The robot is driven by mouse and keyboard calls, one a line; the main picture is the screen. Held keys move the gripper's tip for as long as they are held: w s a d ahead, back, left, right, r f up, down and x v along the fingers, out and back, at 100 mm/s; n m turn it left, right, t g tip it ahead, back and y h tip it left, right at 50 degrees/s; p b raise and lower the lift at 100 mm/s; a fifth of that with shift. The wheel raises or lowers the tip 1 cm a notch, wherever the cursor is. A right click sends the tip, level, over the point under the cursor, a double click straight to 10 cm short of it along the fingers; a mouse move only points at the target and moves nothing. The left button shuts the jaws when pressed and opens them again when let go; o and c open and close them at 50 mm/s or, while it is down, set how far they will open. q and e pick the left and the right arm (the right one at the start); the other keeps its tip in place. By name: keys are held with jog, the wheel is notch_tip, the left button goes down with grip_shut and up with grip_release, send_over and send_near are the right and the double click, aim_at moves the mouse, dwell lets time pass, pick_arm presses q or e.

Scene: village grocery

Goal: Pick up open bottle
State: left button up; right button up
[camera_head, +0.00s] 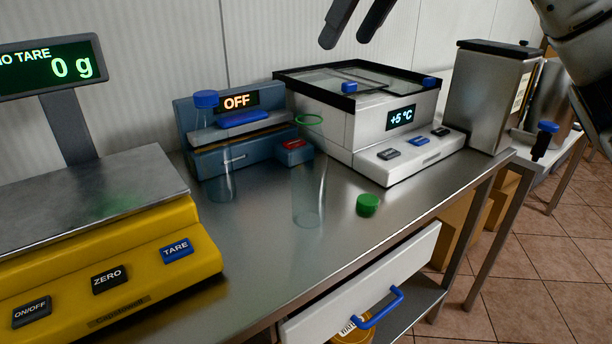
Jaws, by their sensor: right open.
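A clear open bottle (308,190) with a green rim at its top stands upright on the metal counter, near the middle of the head view. A green cap (368,204) lies on the counter to its right. A second clear bottle with a blue cap (206,99) stands further left, in front of the blue device. My right gripper (348,36) is at the top of the view, open and empty, its two dark fingers apart. It is above the open bottle in the picture and not touching it. My left gripper is not in view.
A yellow scale (110,280) stands at left, a blue device reading OFF (200,161) behind the bottles, and a white cooling box (322,128) right of it. A drawer (365,290) with a blue handle is pulled out below. The counter's front middle is clear.

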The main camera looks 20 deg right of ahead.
aim_at(311, 109)
jog(key=x, duration=1.5)
jog(key=shift+w+d+f, duration=0.15)
jog(key=shift+d+f, duration=0.05)
jog(key=shift+f, duration=0.05)
jog(key=c, duration=1.3)
